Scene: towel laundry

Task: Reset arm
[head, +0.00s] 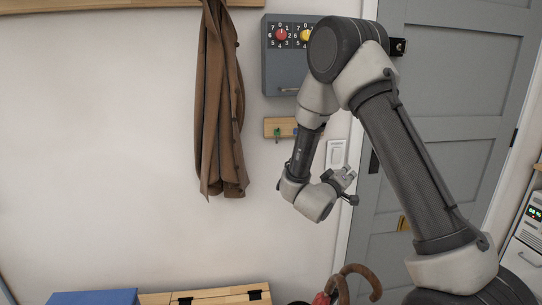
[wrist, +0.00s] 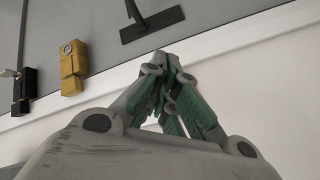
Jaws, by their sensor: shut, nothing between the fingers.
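My arm is raised and bent in the head view, with its upper joint in front of the grey wall box and the door edge. My gripper (head: 346,174) hangs at the end of the folded forearm, near the white wall switch. In the wrist view my gripper (wrist: 168,62) is shut, its green-padded fingers together and empty. Behind the fingertips are the grey door, its white frame and a dark T-shaped fitting (wrist: 150,24).
A brown coat (head: 222,110) hangs on the wall. The grey box (head: 280,75) has red and yellow dials. A small key rack (head: 272,127) is below it. A grey door (head: 455,90) is at right. A blue box (head: 95,297) and a wooden chest (head: 215,296) stand low.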

